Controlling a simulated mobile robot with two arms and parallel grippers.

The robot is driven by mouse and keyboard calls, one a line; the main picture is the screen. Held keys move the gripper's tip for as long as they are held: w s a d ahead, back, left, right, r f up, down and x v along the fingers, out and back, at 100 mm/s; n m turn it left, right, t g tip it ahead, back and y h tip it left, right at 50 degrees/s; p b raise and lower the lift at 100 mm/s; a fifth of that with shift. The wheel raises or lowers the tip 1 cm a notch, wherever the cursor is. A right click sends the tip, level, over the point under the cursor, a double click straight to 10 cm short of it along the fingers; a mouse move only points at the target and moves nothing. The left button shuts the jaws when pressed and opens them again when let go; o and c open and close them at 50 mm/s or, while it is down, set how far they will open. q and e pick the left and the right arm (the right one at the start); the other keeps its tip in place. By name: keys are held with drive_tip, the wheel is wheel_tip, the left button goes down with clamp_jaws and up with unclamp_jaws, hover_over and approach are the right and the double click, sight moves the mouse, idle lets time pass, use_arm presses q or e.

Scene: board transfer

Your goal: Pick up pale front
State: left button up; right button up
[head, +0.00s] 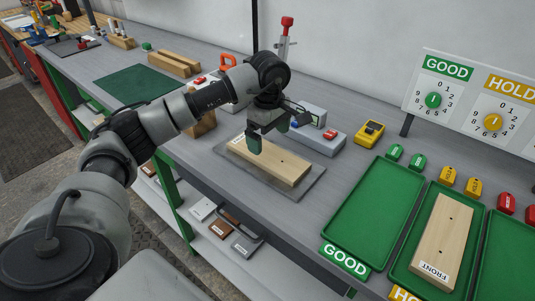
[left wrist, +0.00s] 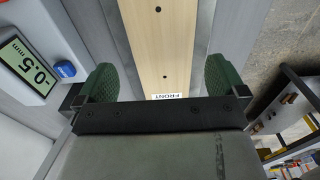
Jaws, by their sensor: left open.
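A pale wooden front board (head: 275,165) lies flat on a grey plate (head: 298,192) on the bench. Its FRONT label is at its left end, and two small dark holes show in the left wrist view (left wrist: 165,45). My left gripper (head: 268,135) is open over the label end of this board. In the left wrist view its green-padded fingers (left wrist: 161,78) stand on either side of the board, with a gap on each side. I cannot tell whether the fingertips are below the board's top. My right gripper is not in view.
A second pale FRONT board (head: 443,238) lies in the green middle tray (head: 405,271) on the right. The GOOD tray (head: 372,215) is empty. A grey gauge box (head: 322,141) with a display stands behind the plate. A yellow device (head: 369,133) sits to its right.

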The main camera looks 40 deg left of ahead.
sight(269, 154)
use_arm(q)
wheel_tip(269, 154, down, 4)
drive_tip(key=shift+s+r+p, duration=0.15)
drive_tip(key=shift+p, duration=0.3)
drive_tip(key=shift+f, duration=0.7)
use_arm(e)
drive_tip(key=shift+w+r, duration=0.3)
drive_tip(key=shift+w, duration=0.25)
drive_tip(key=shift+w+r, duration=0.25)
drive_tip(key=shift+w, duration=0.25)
use_arm(q)
drive_tip(key=shift+c, duration=0.5)
drive_tip(key=c, duration=0.7)
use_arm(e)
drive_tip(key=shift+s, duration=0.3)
